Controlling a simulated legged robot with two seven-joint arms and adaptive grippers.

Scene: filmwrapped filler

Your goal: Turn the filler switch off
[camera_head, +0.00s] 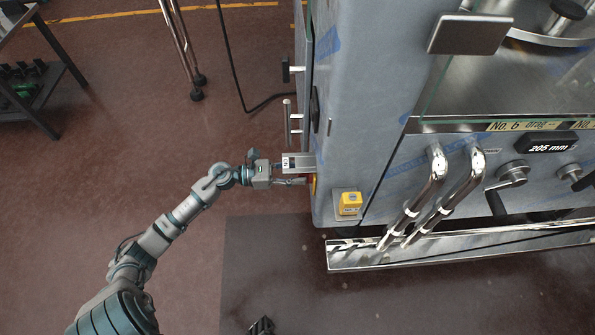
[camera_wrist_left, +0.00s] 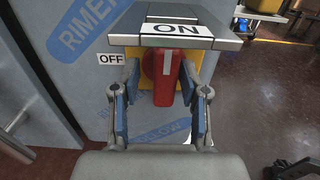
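The filler switch is a red knob (camera_wrist_left: 165,80) on a yellow plate (camera_wrist_left: 144,82), in the left wrist view. Its white line is vertical and points up toward the ON label (camera_wrist_left: 177,30). An OFF label (camera_wrist_left: 111,59) is to its left. My left gripper (camera_wrist_left: 160,84) is open, with one finger on each side of the knob; I cannot tell whether either touches it. In the head view my left gripper (camera_head: 288,175) is at the left side of the filler machine (camera_head: 365,85); the knob is hidden there.
A metal shelf plate (camera_wrist_left: 128,37) juts out just above the knob; it also shows in the head view (camera_head: 298,162). A yellow box (camera_head: 349,204) and bent steel handles (camera_head: 428,185) are on the machine's front. A dark object (camera_head: 260,326) is at the bottom edge. Floor left of the machine is largely clear.

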